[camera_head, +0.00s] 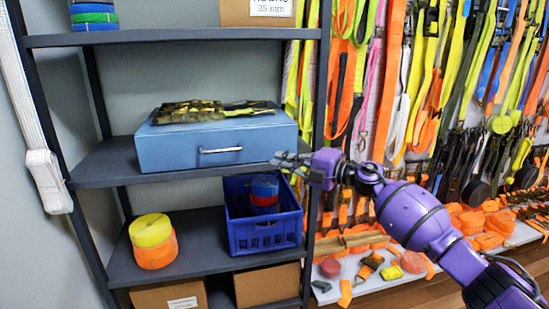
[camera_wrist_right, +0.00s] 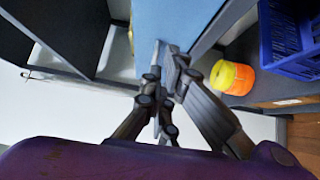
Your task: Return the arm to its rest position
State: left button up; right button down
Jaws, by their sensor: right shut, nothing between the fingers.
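My right arm, purple, comes in from the right in the head view. Its gripper (camera_head: 284,160) is at the right front of the middle shelf, beside the lower right corner of the blue drawer box (camera_head: 217,145). In the right wrist view the gripper (camera_wrist_right: 168,55) has its fingers together with nothing between them, and the blue box (camera_wrist_right: 170,22) is just beyond the fingertips. I cannot tell whether they touch it. My left gripper is not in view.
A dark shelf rack (camera_head: 110,165) holds a blue crate (camera_head: 264,236) with strap rolls and a yellow-orange roll stack (camera_head: 153,241) below. A camouflage strap (camera_head: 205,110) lies on the box. Many straps (camera_head: 420,80) hang on the right wall, above a counter with orange rolls.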

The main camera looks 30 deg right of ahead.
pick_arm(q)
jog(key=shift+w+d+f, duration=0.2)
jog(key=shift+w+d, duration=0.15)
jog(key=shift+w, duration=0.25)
pick_arm(e)
jog(key=d+f+v, duration=0.1)
jog(key=v, duration=0.5)
jog(key=shift+w, duration=0.2)
